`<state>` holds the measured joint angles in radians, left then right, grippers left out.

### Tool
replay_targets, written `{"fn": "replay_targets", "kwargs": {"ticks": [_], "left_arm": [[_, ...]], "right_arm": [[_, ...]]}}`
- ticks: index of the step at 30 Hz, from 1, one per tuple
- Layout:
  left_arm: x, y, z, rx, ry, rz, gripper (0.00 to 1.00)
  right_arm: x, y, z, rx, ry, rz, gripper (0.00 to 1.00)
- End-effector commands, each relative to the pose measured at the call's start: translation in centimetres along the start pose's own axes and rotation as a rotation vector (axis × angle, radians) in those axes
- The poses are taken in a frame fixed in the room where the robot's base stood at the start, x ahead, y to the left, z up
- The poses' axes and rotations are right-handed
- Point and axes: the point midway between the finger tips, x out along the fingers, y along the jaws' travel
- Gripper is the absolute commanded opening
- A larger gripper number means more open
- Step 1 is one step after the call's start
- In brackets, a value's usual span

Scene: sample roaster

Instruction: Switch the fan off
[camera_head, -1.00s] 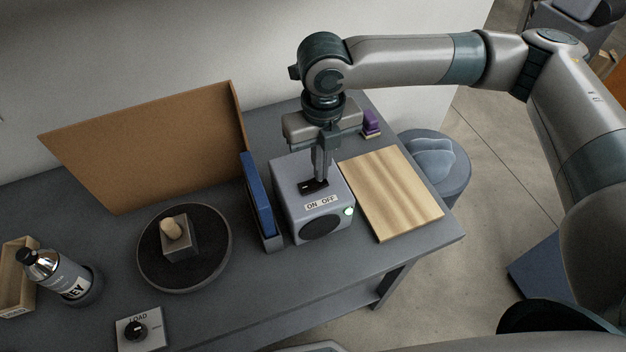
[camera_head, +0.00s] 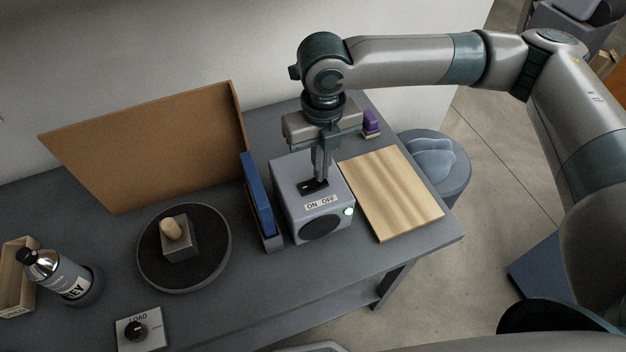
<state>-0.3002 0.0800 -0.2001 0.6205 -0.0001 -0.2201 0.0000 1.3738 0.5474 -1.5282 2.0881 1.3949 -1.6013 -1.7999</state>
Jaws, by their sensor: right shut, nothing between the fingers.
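The fan (camera_head: 290,213) is a grey box with a dark round opening in its front. On its top is a black rocker switch (camera_head: 309,188), with an "ON OFF" label (camera_head: 321,202) in front of it. My left gripper is not in view.
A blue upright piece in a grey holder (camera_head: 259,205) stands close left of the fan. A wooden board (camera_head: 392,195) lies to its right. A round turntable (camera_head: 150,262) with a knobbed block and a LOAD dial (camera_head: 137,331) are further left. A brown panel (camera_head: 150,150) stands behind.

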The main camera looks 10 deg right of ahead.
Motion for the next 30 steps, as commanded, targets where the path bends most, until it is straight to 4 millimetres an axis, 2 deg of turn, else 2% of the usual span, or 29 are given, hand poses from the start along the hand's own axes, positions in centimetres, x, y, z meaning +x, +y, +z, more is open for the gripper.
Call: {"fn": "replay_targets", "kwargs": {"ticks": [30], "left_arm": [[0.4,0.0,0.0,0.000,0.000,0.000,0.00]], "right_arm": [[1.2,0.0,0.0,0.000,0.000,0.000,0.00]]}}
